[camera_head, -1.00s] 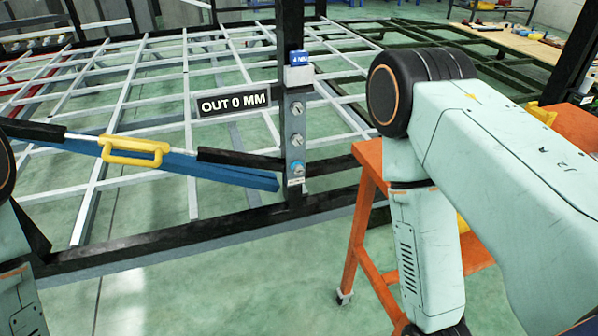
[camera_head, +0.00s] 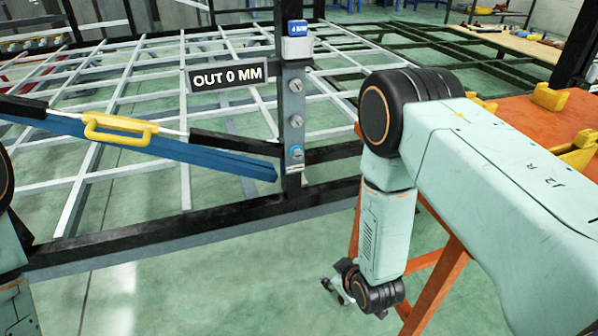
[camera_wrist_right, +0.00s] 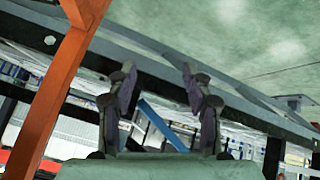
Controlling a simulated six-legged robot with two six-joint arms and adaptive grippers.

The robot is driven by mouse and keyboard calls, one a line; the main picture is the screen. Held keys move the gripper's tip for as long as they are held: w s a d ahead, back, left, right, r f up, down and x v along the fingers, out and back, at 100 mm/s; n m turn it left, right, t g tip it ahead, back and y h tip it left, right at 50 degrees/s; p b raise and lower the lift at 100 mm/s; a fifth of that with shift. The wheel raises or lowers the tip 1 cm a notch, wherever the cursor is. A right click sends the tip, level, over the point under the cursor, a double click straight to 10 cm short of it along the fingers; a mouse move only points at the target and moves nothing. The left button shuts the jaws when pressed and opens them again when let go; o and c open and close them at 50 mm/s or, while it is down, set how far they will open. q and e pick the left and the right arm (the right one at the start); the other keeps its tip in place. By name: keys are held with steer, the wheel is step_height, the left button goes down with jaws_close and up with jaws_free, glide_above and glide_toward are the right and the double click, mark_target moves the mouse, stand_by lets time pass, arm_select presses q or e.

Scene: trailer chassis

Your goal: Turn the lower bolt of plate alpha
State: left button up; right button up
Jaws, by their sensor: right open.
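A grey upright plate (camera_head: 292,105) is fixed on the dark post of the chassis, with several bolts one above another. Its lower bolt (camera_head: 296,152) has a blue ring around it. My right gripper (camera_head: 338,288) hangs low, below and to the right of the plate, apart from it. In the right wrist view my right gripper (camera_wrist_right: 158,68) has its two fingers spread with nothing held between them. A blue bar and a dark beam (camera_wrist_right: 230,92) show behind them; I cannot make out the bolt there. My left gripper is out of view; only part of that arm shows at the left edge.
A sign reading OUT 0 MM (camera_head: 227,75) stands left of the plate. A blue bar (camera_head: 200,161) with a yellow handle (camera_head: 120,131) slopes toward the plate's foot. An orange table (camera_head: 510,115) stands on the right, close to my right arm. Green floor lies open in front.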

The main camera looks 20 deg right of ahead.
steer(key=w+r+n+t+b, duration=0.1)
steer(key=w+r+n+t, duration=0.3)
steer(key=w, duration=0.8)
steer(key=n+t, duration=0.6)
steer(key=n, duration=0.3)
glide_toward(298, 156)
steer(key=w, duration=0.1)
steer(key=w+b, duration=0.3)
steer(key=w, duration=0.4)
steer(key=shift+w+b, duration=0.1)
steer(key=shift+b, duration=0.25)
steer(key=shift+w+r, duration=0.15)
steer(key=shift+w, duration=0.25)
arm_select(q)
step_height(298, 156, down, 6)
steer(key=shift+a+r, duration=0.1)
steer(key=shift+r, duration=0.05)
arm_select(e)
jaws_close()
